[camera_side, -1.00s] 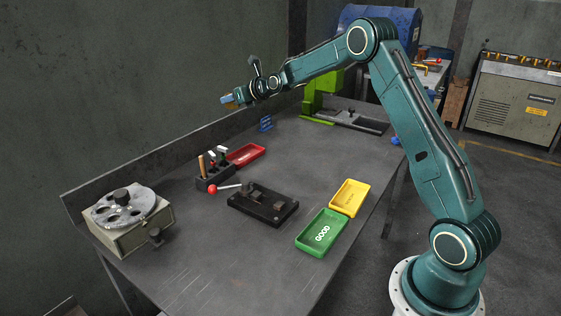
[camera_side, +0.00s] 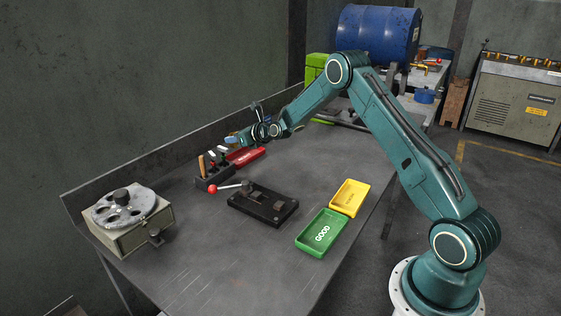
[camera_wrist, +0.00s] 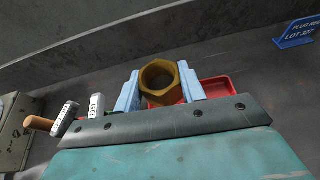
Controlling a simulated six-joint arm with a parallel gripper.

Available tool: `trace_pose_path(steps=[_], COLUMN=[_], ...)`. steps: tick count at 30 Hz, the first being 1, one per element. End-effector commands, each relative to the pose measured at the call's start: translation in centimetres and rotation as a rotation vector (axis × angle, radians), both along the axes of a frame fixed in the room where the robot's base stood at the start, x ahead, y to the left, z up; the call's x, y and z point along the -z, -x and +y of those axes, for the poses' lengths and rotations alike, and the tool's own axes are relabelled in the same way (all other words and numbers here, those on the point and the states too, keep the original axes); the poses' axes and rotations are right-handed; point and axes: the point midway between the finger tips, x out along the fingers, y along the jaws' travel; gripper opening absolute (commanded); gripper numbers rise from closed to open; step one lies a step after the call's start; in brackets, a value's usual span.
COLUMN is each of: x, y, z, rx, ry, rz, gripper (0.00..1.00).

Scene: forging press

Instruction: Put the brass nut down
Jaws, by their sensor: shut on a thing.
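The brass nut (camera_wrist: 161,82) is a gold hexagonal ring with a wide bore, seen in the wrist view. My gripper (camera_wrist: 160,90) is shut on it, with one pale blue finger on either side. In the side view my gripper (camera_side: 232,139) is low, over the far end of the red tray and close to the gauge holder. The nut is too small there to make out clearly. In the wrist view the red tray (camera_wrist: 219,87) shows behind the nut and the right finger. I cannot tell the height of the nut above the tray.
A dark holder (camera_side: 212,179) with several handled gauges stands just left of the red tray. A black fixture (camera_side: 262,204) with a red-knobbed lever lies in front. Green (camera_side: 321,233) and yellow (camera_side: 350,197) trays are at right. A blue sign (camera_wrist: 297,32) stands behind.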

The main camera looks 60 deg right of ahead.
Motion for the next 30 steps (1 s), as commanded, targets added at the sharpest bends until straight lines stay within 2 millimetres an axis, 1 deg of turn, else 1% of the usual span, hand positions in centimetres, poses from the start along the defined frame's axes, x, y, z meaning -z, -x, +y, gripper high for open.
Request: trace_pose_path(steps=[4,14,17,24,30], x=[1.2,1.9,2.8,5.4,5.9], y=[-0.1,-0.1,-0.1,-0.1,-0.1], z=[0.0,0.0,0.0,0.0,0.0], rx=[0.0,0.0,-0.001,0.0,0.0], ry=[0.0,0.0,0.0,0.0,0.0], rz=[-0.006,-0.005,-0.004,-0.005,-0.007], gripper=[0.0,0.0,0.0,0.0,0.0])
